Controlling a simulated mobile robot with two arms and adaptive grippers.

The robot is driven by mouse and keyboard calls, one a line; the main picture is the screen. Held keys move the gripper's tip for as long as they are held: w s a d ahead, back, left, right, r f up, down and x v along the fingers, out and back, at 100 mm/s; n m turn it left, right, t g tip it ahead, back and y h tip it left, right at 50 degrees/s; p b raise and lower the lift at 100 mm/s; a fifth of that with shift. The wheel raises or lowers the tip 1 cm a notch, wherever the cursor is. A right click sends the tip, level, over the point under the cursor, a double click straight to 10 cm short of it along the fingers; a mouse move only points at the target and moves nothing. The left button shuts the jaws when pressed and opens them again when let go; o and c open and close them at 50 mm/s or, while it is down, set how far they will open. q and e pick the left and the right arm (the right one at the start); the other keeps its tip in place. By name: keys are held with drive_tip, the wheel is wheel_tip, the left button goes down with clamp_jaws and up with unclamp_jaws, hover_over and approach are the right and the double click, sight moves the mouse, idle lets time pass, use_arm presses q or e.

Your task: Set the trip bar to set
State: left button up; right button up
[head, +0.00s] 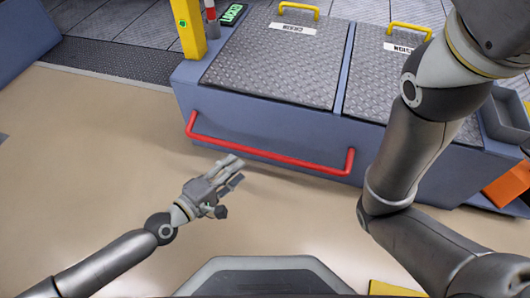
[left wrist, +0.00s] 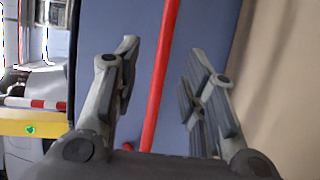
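The red trip bar (head: 270,155) runs along the front of a blue-grey cabinet (head: 235,120), with a bent arm at each end. My left gripper (head: 234,172) is open and empty, just in front of the bar and left of its middle. The bar also shows in the left wrist view (left wrist: 161,75), running between the spread fingers of the left gripper (left wrist: 165,62) as seen from the wrist. The fingers are not closed on it. I cannot tell whether they touch it. My right arm crosses the right side of the head view; its gripper is out of view.
Two tread-plate lids (head: 275,60) with yellow handles (head: 299,9) top the cabinet. A yellow post (head: 190,30) stands at its left end. A grey tray (head: 508,118) and an orange block (head: 508,186) are at the right. The beige floor at left is clear.

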sight(255, 154)
use_arm(q)
drive_tip(key=x, duration=1)
drive_tip(key=shift+w+d+f+b, duration=0.2)
drive_tip(key=shift+w+f+b, duration=0.05)
drive_tip(key=shift+f+b, duration=0.1)
clamp_jaws()
